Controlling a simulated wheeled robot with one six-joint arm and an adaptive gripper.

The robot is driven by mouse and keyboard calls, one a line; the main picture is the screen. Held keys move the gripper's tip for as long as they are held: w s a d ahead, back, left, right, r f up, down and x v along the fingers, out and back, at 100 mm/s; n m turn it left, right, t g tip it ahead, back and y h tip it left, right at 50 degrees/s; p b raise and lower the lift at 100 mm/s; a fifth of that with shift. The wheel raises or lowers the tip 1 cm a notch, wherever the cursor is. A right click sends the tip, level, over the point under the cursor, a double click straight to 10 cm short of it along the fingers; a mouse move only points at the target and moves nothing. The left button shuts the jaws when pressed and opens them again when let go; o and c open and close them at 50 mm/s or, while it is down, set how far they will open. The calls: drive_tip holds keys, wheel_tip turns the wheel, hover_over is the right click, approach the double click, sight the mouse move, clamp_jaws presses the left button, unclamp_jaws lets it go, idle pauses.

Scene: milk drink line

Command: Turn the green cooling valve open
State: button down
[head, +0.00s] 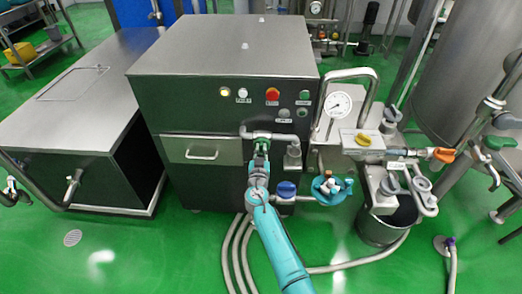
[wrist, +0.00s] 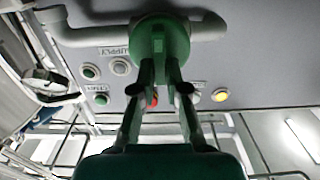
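The green cooling valve (wrist: 160,38) is a round green knob with a raised grip bar, on a grey pipe at the top of the wrist view. In the head view my gripper (head: 261,146) is at the pipe on the steel cabinet's front and hides most of the valve. In the wrist view my gripper (wrist: 160,68) points straight at the knob. Its two fingertips are close together, one on each side of the grip bar, and appear to press on it. The exact contact is partly hidden.
The steel cabinet (head: 225,50) carries several buttons and lamps. To the right are a gauge (head: 338,104), a blue valve (head: 286,189), an orange handle (head: 444,155) and a bucket (head: 385,228). Hoses (head: 238,250) lie on the green floor, with bare floor at left.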

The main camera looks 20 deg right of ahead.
idle(0.4)
drive_tip(key=shift+w+a+f+n, duration=0.1)
drive_tip(key=shift+a+f+n, duration=0.15)
drive_tip(key=shift+n, duration=2.75)
drive_tip(key=shift+w+a+f+n, duration=0.1)
drive_tip(key=shift+a+f+n, duration=0.15)
drive_tip(key=shift+n, duration=2.75)
drive_tip(key=shift+a+f+n, duration=0.2)
drive_tip(key=shift+a+n, duration=0.05)
drive_tip(key=shift+n, duration=2.75)
drive_tip(key=c, duration=1.2)
unclamp_jaws()
